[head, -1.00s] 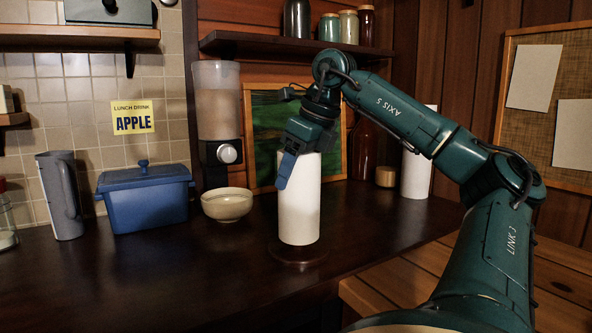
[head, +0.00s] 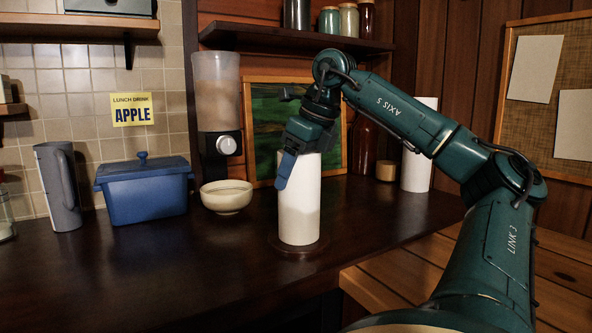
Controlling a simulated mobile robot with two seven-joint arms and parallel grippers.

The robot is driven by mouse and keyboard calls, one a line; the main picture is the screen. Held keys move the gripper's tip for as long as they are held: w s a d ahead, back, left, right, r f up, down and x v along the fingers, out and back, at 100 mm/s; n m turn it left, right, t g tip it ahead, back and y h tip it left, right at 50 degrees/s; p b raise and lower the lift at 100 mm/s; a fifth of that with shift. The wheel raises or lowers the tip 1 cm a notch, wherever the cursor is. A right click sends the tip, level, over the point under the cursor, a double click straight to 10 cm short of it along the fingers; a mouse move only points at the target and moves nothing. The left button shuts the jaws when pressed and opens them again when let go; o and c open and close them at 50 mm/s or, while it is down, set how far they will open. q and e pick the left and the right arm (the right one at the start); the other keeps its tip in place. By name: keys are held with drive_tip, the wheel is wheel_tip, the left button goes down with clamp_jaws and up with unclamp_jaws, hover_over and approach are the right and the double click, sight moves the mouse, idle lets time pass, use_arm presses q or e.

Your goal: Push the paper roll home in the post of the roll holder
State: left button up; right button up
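The white paper roll (head: 300,205) stands upright at the middle of the dark counter. Its lower end is at the round dark brown base of the roll holder (head: 297,250); I cannot tell whether it touches the base. The holder's post is hidden by the roll. My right gripper (head: 288,165) points down at the top of the roll. One blue finger lies against the roll's front left side, and the other finger is hidden. It appears shut on the roll. My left gripper is not in view.
A cream bowl (head: 227,197), a blue lidded box (head: 143,190) and a grey pitcher (head: 60,187) stand to the left. A dispenser (head: 217,95) and a green picture (head: 270,125) are behind. Another white roll (head: 418,160) stands back right. The front left counter is clear.

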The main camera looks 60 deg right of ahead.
drive_tip(key=o, duration=0.4)
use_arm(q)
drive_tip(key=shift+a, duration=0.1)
use_arm(e)
drive_tip(key=shift+o, duration=0.2)
drive_tip(key=shift+r, duration=0.1)
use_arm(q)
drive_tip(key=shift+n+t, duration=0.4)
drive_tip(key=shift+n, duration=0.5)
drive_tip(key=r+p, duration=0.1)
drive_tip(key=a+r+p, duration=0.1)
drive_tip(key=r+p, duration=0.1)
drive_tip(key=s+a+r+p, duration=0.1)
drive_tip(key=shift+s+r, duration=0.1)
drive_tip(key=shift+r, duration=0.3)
use_arm(e)
drive_tip(key=v, duration=1.3)
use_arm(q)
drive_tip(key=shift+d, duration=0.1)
